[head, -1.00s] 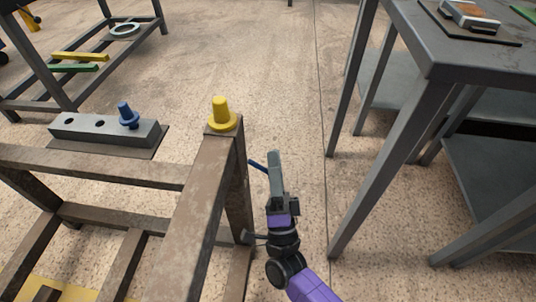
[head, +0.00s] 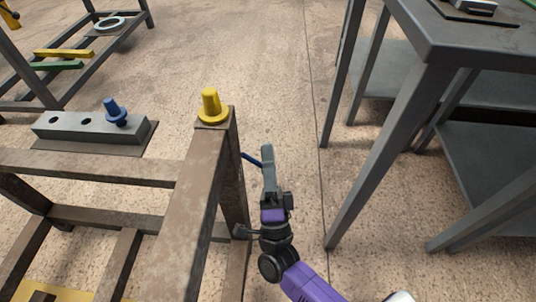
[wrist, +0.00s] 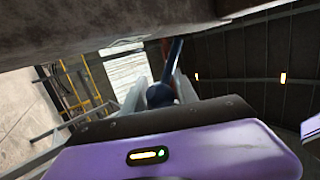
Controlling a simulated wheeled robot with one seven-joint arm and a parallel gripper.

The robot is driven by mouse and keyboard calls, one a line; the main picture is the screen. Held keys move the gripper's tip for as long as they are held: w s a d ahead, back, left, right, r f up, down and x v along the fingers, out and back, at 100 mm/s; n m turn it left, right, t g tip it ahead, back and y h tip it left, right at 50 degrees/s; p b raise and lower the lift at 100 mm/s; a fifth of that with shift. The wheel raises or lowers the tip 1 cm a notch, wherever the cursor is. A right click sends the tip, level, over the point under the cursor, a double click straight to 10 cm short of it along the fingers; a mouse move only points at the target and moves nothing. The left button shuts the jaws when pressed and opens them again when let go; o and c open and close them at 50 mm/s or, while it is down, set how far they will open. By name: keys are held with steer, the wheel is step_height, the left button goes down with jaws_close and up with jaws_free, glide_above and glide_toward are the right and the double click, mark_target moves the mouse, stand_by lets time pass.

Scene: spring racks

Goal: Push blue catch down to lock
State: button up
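The blue catch (head: 250,158) shows in the head view as a short thin blue bar at the right side of the brown frame's corner post. It slopes down to the right toward my gripper (head: 267,147). In the wrist view the catch (wrist: 174,62) is a blue rod with a round knob, lying between the two pale fingers of my gripper (wrist: 162,82). The fingers stand apart on either side of the knob. I cannot tell whether they press on it. The foot of the catch is hidden by the frame edge.
The brown frame (head: 183,215) stands left of my arm, with a yellow peg (head: 210,106) on its corner. A grey block (head: 75,128) holding a blue pin (head: 115,112) sits on it. A grey table (head: 485,42) stands right. Bare floor lies between.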

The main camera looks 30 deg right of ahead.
steer(key=shift+s, duration=0.1)
steer(key=v, duration=0.7)
steer(key=shift+f+p, duration=0.35)
steer(key=shift+s+a, duration=0.1)
steer(key=shift+s, duration=0.05)
steer(key=s+d+r+n+g+y, duration=0.1)
steer(key=s+n+g+y, duration=0.4)
steer(key=s+n, duration=0.65)
steer(key=s+d+r+n+g+y, duration=0.15)
steer(key=s+n+g+y, duration=0.35)
steer(key=s+n, duration=0.65)
step_height(320, 180, up, 36)
steer(key=s+m+p, duration=0.1)
steer(key=p, duration=3.5)
steer(key=shift+s+a+r+m, duration=0.15)
steer(key=shift+s+a+m, duration=0.25)
steer(key=shift+a, duration=0.1)
